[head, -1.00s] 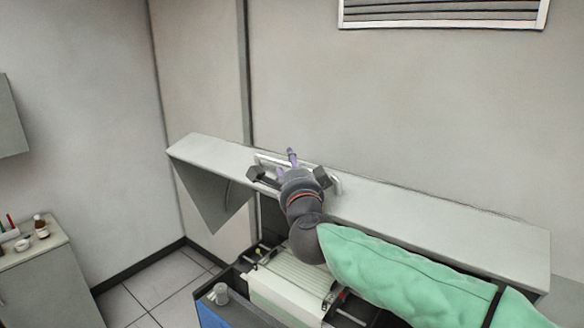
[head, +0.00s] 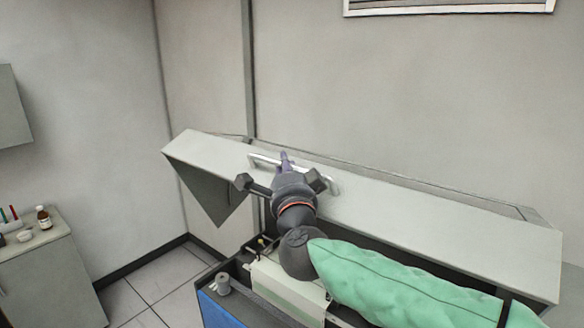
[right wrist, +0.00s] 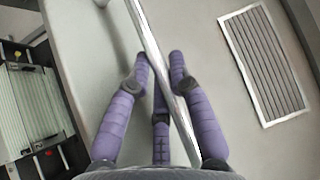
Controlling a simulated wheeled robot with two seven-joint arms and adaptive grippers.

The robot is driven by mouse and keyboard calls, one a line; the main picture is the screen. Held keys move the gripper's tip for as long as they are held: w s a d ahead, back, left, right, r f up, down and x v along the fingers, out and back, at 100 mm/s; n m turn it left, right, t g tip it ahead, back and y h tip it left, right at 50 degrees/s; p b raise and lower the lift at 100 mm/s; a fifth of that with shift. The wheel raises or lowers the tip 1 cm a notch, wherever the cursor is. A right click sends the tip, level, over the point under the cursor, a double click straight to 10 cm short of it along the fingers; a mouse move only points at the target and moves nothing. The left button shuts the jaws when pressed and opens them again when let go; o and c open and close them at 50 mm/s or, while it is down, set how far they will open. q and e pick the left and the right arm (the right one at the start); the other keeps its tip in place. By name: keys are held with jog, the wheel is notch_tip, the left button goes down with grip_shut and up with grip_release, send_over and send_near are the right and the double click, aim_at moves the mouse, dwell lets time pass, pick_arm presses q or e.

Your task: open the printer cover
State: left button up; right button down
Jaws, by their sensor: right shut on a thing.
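The printer cover (head: 440,222) is a long light-grey panel with a triangular left end. It stands raised above the printer (head: 285,287), and a dark gap with pale striped paper shows beneath it. A silver bar handle (head: 262,159) runs along the cover's top. My right gripper (head: 285,158) is at this handle. In the right wrist view, its purple fingers are on both sides of the handle bar (right wrist: 150,30), shut on it. My left gripper is not in view.
A cabinet at the left (head: 45,265) holds a brown bottle (head: 43,219) and small items. A wall vent (head: 450,5) is above, behind the cover. A small grey cylinder (head: 222,283) stands at the printer's left front. Bare floor (head: 150,285) shows left of the printer.

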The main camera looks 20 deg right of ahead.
jog(key=s+a+f+n+t+b, duration=0.1)
jog(key=s+a+f+b, duration=0.1)
jog(key=f+b, duration=0.4)
jog(key=shift+s+a+f+n+b, duration=0.35)
jog(key=shift+a+b, duration=0.1)
jog(key=shift+a, duration=0.35)
jog(key=c, duration=1.1)
grip_release()
jog(key=shift+w, duration=0.1)
jog(key=shift+r, duration=0.1)
